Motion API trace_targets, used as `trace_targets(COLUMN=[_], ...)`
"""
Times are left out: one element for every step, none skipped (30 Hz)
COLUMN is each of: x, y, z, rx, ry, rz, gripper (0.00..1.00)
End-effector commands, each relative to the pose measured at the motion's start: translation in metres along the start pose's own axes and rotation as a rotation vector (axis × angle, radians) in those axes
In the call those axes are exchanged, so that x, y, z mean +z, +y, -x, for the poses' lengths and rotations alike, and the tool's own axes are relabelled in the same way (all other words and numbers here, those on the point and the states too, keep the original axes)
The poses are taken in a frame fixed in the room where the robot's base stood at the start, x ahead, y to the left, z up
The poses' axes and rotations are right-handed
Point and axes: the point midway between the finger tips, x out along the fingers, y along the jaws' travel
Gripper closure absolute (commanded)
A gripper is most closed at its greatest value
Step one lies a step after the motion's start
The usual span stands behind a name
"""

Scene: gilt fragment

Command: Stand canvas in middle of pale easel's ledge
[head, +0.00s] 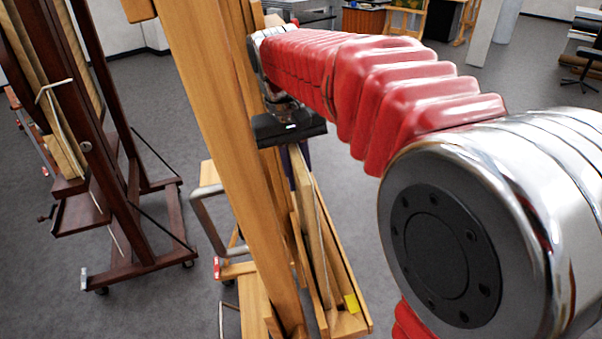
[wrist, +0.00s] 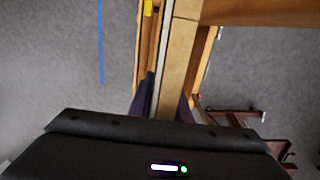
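The pale easel (head: 215,130) stands in the middle of the head view, its ledge (head: 346,325) low down with a yellow mark (head: 352,303) on it. The canvas (head: 305,205) shows nearly edge-on, upright, its lower edge down at the ledge; I cannot tell whether it touches. In the wrist view the canvas's wooden edge (wrist: 180,62) runs up from between the fingers. My gripper (head: 296,152) is at the canvas's top. Its purple fingers (wrist: 161,108) lie close on both sides of the canvas and look shut on it. The finger tips are mostly hidden.
A dark red-brown easel (head: 125,190) stands to the left. A grey bent metal bar (head: 207,222) is beside the pale easel's post. A blue line (wrist: 100,45) marks the grey floor in the wrist view. Open floor lies between the two easels.

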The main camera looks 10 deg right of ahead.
Motion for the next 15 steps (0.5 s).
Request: trace_targets(x=[0.0000, 0.0000, 0.0000, 0.0000, 0.0000, 0.0001, 0.0001, 0.0001, 0.0001, 0.0001, 0.0001, 0.0001, 0.0001, 0.0001, 0.0003], y=[0.0001, 0.0001, 0.0000, 0.0000, 0.0000, 0.0000, 0.0000, 0.0000, 0.0000, 0.0000, 0.0000, 0.0000, 0.0000, 0.0000, -0.0001], z=[0.0004, 0.0004, 0.0003, 0.0003, 0.0003, 0.0002, 0.0002, 0.0002, 0.0001, 0.0001, 0.0001, 0.0000, 0.0000, 0.0000, -0.0006], rx=[0.000, 0.000, 0.000, 0.000, 0.000, 0.000, 0.000, 0.000, 0.000, 0.000, 0.000, 0.000, 0.000, 0.000, 0.000], ry=[0.001, 0.001, 0.000, 0.000, 0.000, 0.000, 0.000, 0.000, 0.000, 0.000, 0.000, 0.000, 0.000, -0.001, -0.002], rz=[0.000, 0.000, 0.000, 0.000, 0.000, 0.000, 0.000, 0.000, 0.000, 0.000, 0.000, 0.000, 0.000, 0.000, 0.000], gripper=[0.80, 0.78, 0.75, 0.73, 0.70, 0.68, 0.66, 0.63, 0.63, 0.63, 0.63, 0.63, 0.63, 0.63, 0.63])
